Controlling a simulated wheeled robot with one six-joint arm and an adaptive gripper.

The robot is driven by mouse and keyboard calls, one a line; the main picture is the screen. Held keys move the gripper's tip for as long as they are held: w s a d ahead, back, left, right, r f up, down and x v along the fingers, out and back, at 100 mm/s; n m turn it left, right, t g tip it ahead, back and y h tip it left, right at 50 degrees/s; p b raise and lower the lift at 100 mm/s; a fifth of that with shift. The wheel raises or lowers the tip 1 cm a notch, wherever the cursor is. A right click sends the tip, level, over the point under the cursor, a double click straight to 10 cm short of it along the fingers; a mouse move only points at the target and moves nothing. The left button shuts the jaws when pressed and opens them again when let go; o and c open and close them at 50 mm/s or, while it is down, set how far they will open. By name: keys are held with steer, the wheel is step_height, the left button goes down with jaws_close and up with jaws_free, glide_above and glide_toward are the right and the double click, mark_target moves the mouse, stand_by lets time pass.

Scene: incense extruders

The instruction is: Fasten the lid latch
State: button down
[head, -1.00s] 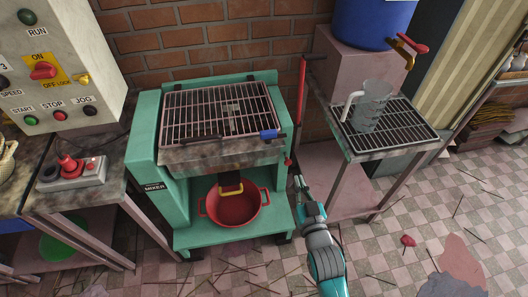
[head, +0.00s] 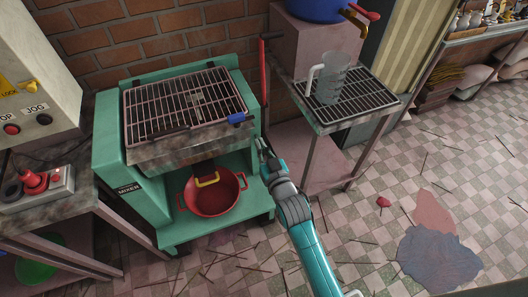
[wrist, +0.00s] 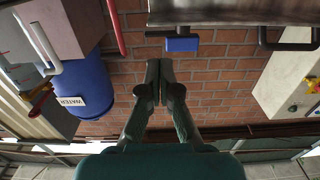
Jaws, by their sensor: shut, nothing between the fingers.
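The mixer (head: 110,159) is a green machine with a barred metal grid lid (head: 185,104) lying down over its trough. The blue lid latch (head: 237,118) sits at the lid's front right corner; it also shows in the wrist view (wrist: 182,44), just beyond my fingertips and slightly to the right. My gripper (head: 263,146) is just right of the mixer's front corner, below and right of the latch and apart from it. In the wrist view my gripper (wrist: 160,66) has its fingers together and empty. Whether the latch is engaged cannot be told.
A red pot (head: 212,192) stands on the mixer's lower shelf. A red lever (head: 263,72) rises at the mixer's right. A clear jug (head: 332,80) stands on a rack table (head: 372,112) to the right. A control station (head: 38,184) is left. Sticks litter the floor.

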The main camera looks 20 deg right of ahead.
mark_target(252, 116)
steer(key=w, duration=0.9)
steer(key=shift+w+d, duration=0.35)
steer(key=shift+w, duration=0.05)
stand_by(0.9)
steer(key=shift+w+d, duration=0.25)
steer(key=shift+w, duration=0.2)
steer(key=shift+w+d, duration=0.2)
steer(key=shift+w, duration=0.8)
